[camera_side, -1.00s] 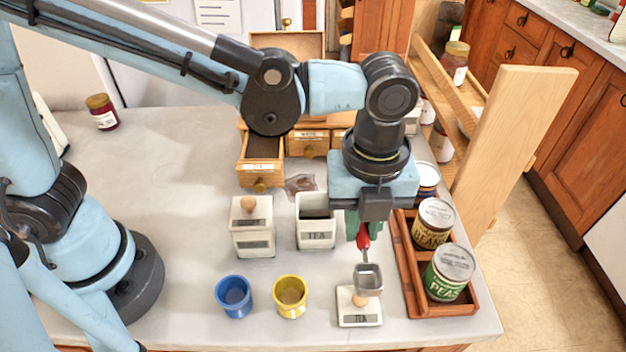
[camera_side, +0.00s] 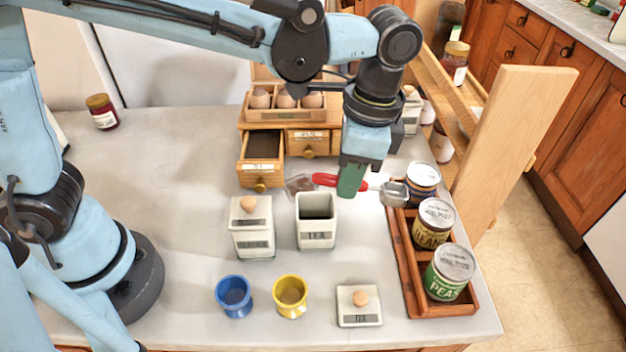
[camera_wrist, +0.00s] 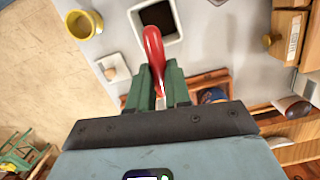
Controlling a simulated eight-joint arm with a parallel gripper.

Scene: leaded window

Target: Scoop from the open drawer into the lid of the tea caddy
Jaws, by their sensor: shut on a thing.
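My gripper (camera_side: 352,182) is shut on the red handle of a metal scoop (camera_side: 394,193). The handle (camera_wrist: 153,48) stands up between the green fingers in the wrist view. The scoop's grey head points right in the side view, beside the tray; its contents cannot be told. The open drawer (camera_side: 262,146), with dark loose stuff inside, is left of my gripper. The square white tea caddy (camera_side: 316,236) stands open in front of the drawers and shows in the wrist view (camera_wrist: 180,35). Its lid (camera_side: 359,319) lies knob up near the front edge.
A lidded white canister (camera_side: 252,240), a blue cup (camera_side: 234,297) and a yellow cup (camera_side: 290,297) stand at left. A wooden tray (camera_side: 404,268) with several cans is on the right. A brownish flat thing (camera_side: 299,185) lies behind the caddy.

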